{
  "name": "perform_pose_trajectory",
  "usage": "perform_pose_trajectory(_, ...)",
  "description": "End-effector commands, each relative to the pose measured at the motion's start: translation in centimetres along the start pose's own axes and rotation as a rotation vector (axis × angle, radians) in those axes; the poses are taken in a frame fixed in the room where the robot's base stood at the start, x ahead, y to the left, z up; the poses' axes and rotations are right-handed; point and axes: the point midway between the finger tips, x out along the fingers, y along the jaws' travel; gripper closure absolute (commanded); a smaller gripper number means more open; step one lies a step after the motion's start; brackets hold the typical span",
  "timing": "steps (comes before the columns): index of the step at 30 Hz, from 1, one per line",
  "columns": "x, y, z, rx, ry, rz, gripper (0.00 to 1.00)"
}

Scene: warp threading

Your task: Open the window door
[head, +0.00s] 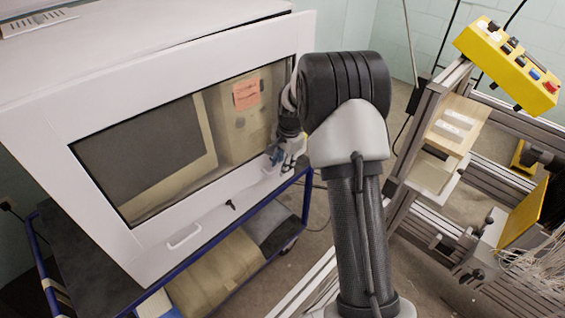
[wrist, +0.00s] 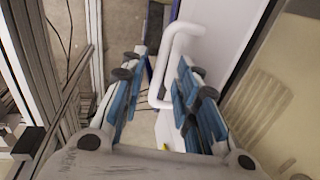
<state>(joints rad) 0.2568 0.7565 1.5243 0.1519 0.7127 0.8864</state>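The window door is a white frame (head: 75,112) around a dark glass pane on a white cabinet in the head view. A white bar handle (wrist: 171,58) on its white frame shows in the wrist view, beside the glass. My gripper (wrist: 162,62) is open, with blue-padded fingers apart on either side of the handle's line. I cannot tell how deep the handle lies between the fingers, and no grip on it shows. In the head view my gripper (head: 280,157) is at the door's right edge, partly hidden by my arm. The door looks shut.
Another white handle (head: 184,236) and a small black knob (head: 230,205) are low on the cabinet front. A blue-framed cart (head: 306,196) carries the cabinet. An aluminium frame (head: 415,150) with a yellow button box (head: 508,65) stands on the right. Some floor is clear between them.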

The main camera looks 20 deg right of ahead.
Motion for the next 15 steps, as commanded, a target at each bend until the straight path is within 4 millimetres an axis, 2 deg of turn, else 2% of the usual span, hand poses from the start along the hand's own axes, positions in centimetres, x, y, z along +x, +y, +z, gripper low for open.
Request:
perform_pose_trajectory(2,-0.02,0.00,0.00,0.000,0.000,0.000,0.76)
perform_pose_trajectory(12,-0.03,0.01,0.00,0.000,0.000,0.000,0.99)
perform_pose_trajectory(15,-0.03,0.01,0.00,0.000,0.000,0.000,1.00)
